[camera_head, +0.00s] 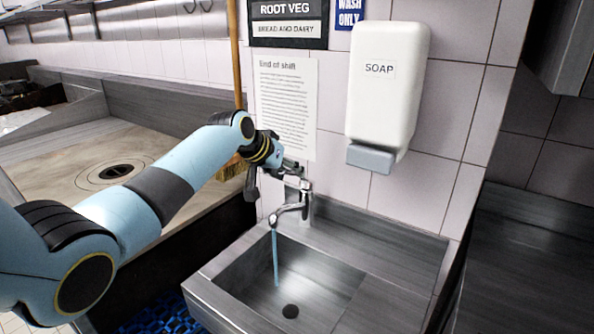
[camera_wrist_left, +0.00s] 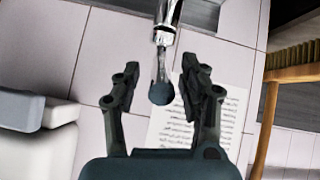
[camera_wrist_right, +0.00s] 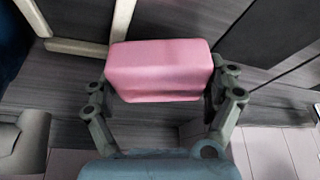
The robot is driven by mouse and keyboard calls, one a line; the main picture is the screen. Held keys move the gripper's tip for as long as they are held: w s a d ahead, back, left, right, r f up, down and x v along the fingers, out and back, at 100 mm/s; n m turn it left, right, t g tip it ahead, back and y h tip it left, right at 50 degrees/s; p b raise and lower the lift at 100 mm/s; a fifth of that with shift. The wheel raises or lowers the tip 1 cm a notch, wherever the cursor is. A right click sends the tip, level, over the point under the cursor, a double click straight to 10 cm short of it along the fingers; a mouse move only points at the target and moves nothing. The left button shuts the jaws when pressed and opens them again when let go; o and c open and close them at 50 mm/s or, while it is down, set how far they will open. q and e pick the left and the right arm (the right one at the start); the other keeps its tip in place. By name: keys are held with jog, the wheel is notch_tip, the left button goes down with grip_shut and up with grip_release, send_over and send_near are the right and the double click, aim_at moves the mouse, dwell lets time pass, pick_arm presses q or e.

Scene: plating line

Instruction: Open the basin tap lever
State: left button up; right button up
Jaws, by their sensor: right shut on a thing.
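The chrome basin tap (camera_head: 306,203) stands at the back of the steel basin (camera_head: 225,296), and a blue stream of water (camera_head: 275,258) runs from its spout. My left gripper (camera_head: 284,180) is beside the top of the tap, partly hiding the lever. In the left wrist view the tap lever (camera_wrist_left: 161,92) has a dark round end and lies between the spread fingers of the left gripper (camera_wrist_left: 162,80), with gaps on both sides. My right gripper (camera_wrist_right: 160,85) is shut on a pink block (camera_wrist_right: 155,72); it is outside the head view.
A white soap dispenser (camera_head: 388,80) hangs on the tiled wall right of the tap. A paper notice (camera_head: 285,100) and a broom (camera_head: 236,50) are behind my left arm. A second sink (camera_head: 70,165) lies at left. The basin has free room around its drain.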

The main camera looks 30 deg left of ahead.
pick_arm(q)
jog(key=v, duration=1.2)
dwell(0.4)
